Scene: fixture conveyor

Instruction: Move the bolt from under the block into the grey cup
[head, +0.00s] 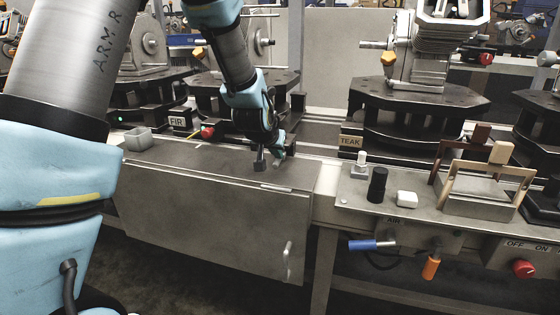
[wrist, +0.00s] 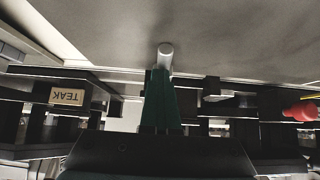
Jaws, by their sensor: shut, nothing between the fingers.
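A dark grey bolt (head: 260,161) appears to stand upright on the grey metal worktop, its wide end down. A pale round rod end (wrist: 166,53), probably the bolt, shows just beyond my fingertips in the wrist view. My gripper (head: 281,153) is low over the worktop, right beside the bolt. Its green fingers (wrist: 161,75) are together and hold nothing; I cannot tell whether they touch the bolt. The small grey cup (head: 138,139) stands at the worktop's left end. No block shows over the bolt; a tan block (head: 500,152) sits on a frame at the right.
The worktop (head: 210,165) is bare between bolt and cup. A red knob (head: 207,132) is behind the worktop.

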